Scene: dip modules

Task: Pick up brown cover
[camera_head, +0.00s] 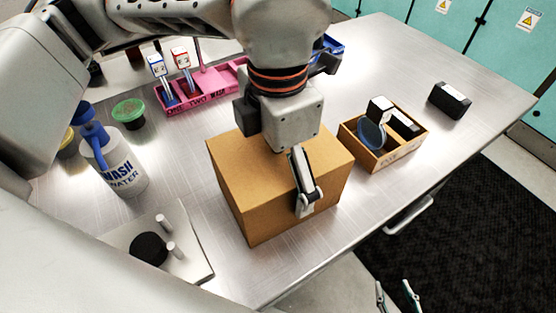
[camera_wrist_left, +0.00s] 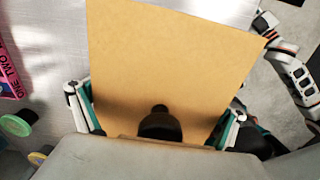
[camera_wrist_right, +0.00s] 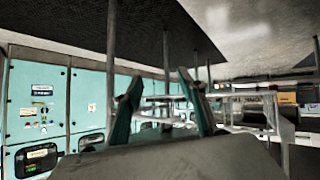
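The brown cover (camera_head: 235,175) is a box-shaped tan cover standing on the metal table in the head view. It fills the middle of the left wrist view (camera_wrist_left: 175,60), where a dark round shape shows against its lower part. My left gripper (camera_wrist_left: 160,118) is over the cover with its fingers wide apart, one at each side of it. One finger hangs in front of the cover's near face in the head view. Whether the pads press on it is unclear. My right gripper (camera_head: 396,296) is open and empty, low beyond the table's front edge; its spread fingers show in the right wrist view (camera_wrist_right: 160,100).
A wooden box (camera_head: 402,150) with modules stands right of the cover, and a black module (camera_head: 449,101) lies farther right. A pink rack (camera_head: 208,90) is behind. A wash bottle (camera_head: 118,165) and a plate with pegs (camera_head: 190,235) are left.

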